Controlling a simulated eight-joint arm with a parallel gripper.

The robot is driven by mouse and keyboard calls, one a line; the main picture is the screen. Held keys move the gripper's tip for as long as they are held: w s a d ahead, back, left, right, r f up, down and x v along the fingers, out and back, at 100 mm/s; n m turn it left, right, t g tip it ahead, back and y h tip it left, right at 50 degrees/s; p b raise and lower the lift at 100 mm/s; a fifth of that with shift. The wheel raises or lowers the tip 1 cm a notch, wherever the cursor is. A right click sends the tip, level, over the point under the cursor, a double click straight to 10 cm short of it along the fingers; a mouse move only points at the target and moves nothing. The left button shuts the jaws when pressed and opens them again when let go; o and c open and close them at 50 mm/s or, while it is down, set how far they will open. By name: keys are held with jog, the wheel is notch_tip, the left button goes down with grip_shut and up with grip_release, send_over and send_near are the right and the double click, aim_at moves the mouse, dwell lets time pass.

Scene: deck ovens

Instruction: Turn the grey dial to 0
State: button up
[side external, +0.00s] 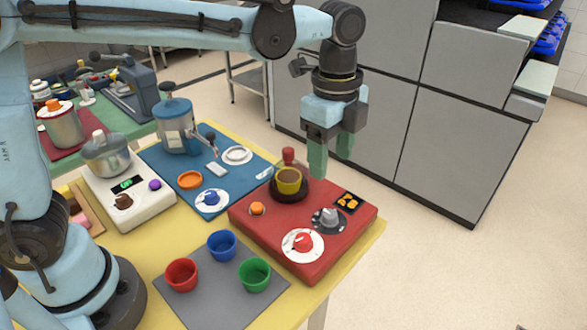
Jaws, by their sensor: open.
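The grey dial (328,215) sits on the right part of a red panel box (262,222), on a dark round base with light marks. Its markings are too small to read, so I cannot tell its setting. My gripper (331,160) hangs above the back of the red box, pointing down, with its two green fingers apart and nothing between them. It is above and behind the grey dial and does not touch it.
Red, blue and green cups (254,275) stand on a grey mat (215,302).

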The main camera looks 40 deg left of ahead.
aim_at(330, 214)
jog(key=shift+m, duration=0.3)
jog(key=f, duration=1.2)
jog(key=shift+w+d+f, duration=0.1)
jog(key=shift+d+f, duration=0.1)
jog(key=shift+d, duration=0.2)
jog(key=shift+c, duration=0.2)
jog(key=c, duration=1)
